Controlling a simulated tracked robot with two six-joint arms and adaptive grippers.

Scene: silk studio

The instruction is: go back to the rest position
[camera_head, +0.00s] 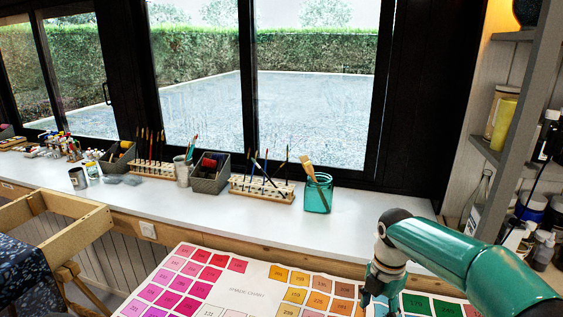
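My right arm, teal with grey joints, comes in from the right edge. My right gripper (378,294) points down at the lower right, over the colour chart (245,291). Its fingers are small, partly hidden by the arm and run toward the bottom edge, so I cannot tell if they are open or shut, or if they hold anything. My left arm and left gripper are not in view.
A white counter (255,222) runs under the windows. It carries a teal glass jar with brushes (317,196), wooden brush racks (262,188) and dark bins (209,178). Shelves with bottles (508,151) stand at right. A wooden frame (62,204) stands at left.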

